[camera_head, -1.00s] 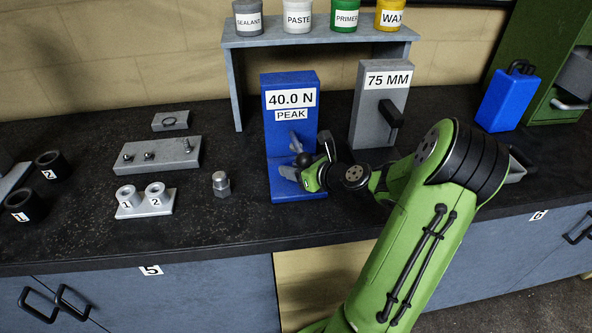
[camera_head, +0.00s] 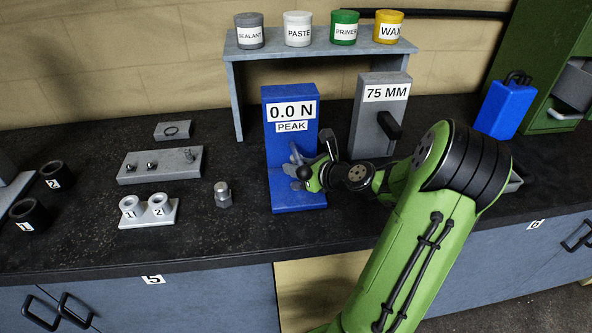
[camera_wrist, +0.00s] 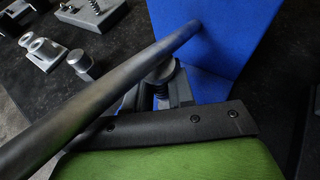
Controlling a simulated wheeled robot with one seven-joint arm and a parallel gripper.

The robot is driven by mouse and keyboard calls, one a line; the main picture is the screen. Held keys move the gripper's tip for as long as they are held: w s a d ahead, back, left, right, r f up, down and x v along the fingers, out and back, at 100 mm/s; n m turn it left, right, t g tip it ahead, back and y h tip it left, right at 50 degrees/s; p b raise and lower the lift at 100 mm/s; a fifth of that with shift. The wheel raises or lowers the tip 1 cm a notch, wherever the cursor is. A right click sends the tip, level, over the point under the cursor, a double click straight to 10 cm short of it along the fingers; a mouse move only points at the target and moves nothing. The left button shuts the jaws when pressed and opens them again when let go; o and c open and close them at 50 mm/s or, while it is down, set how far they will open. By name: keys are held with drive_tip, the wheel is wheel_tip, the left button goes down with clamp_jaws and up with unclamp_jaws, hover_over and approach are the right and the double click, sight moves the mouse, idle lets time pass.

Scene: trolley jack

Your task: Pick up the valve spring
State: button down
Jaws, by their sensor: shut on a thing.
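The valve spring (camera_wrist: 161,88) shows in the wrist view as a short dark coil, partly hidden, just below a grey round plunger (camera_wrist: 160,72) of the blue tester. My gripper (camera_wrist: 158,97) is shut on it, with grey fingers close on both sides. In the head view my gripper (camera_head: 303,174) is low in front of the blue tester (camera_head: 291,118), whose display reads 0.0 N over PEAK. The spring cannot be made out there. I cannot tell whether the spring still touches the tester's base.
A dark rod (camera_wrist: 100,100) crosses the wrist view close above my gripper. A grey 75 MM block (camera_head: 378,118) stands right of the tester. A hex fitting (camera_head: 222,194) and a two-cup holder (camera_head: 148,214) stand left. The shelf (camera_head: 318,50) is behind.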

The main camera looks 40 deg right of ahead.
drive_tip(key=s, duration=0.6)
drive_tip(key=s+p, duration=0.1)
drive_tip(key=s, duration=1)
drive_tip(key=shift+s+d+f+p, duration=0.15)
drive_tip(key=shift+s+d+p, duration=0.15)
drive_tip(key=shift+s+p, duration=0.05)
